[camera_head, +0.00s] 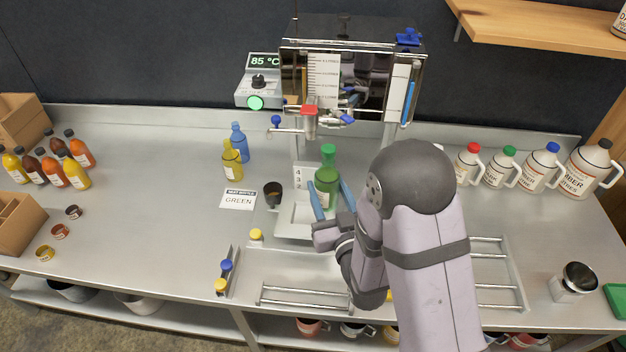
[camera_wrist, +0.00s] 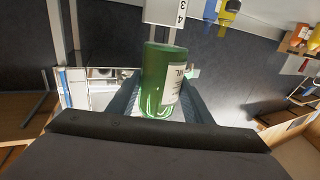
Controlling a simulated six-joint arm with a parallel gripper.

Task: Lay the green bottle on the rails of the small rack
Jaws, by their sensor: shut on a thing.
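The green bottle (camera_head: 327,186) has a green cap and is upright in front of the evaporator's spout area, over a pale tray (camera_head: 291,222). My gripper (camera_head: 330,192) has its blue fingers shut on the bottle's sides. In the wrist view the green bottle (camera_wrist: 155,75) sits between the fingers, with a white label on its side. I cannot tell whether its base touches the tray. Metal rails (camera_head: 304,297) lie at the counter's front, left of my arm. More rails (camera_head: 490,285) show right of my arm. My arm hides the area between, so I cannot tell which is the small rack.
A yellow bottle (camera_head: 232,160) and a blue bottle (camera_head: 238,141) stand left of the evaporator (camera_head: 352,75). A small dark cup (camera_head: 273,193) is near the green bottle. White jugs (camera_head: 540,166) line the right back.

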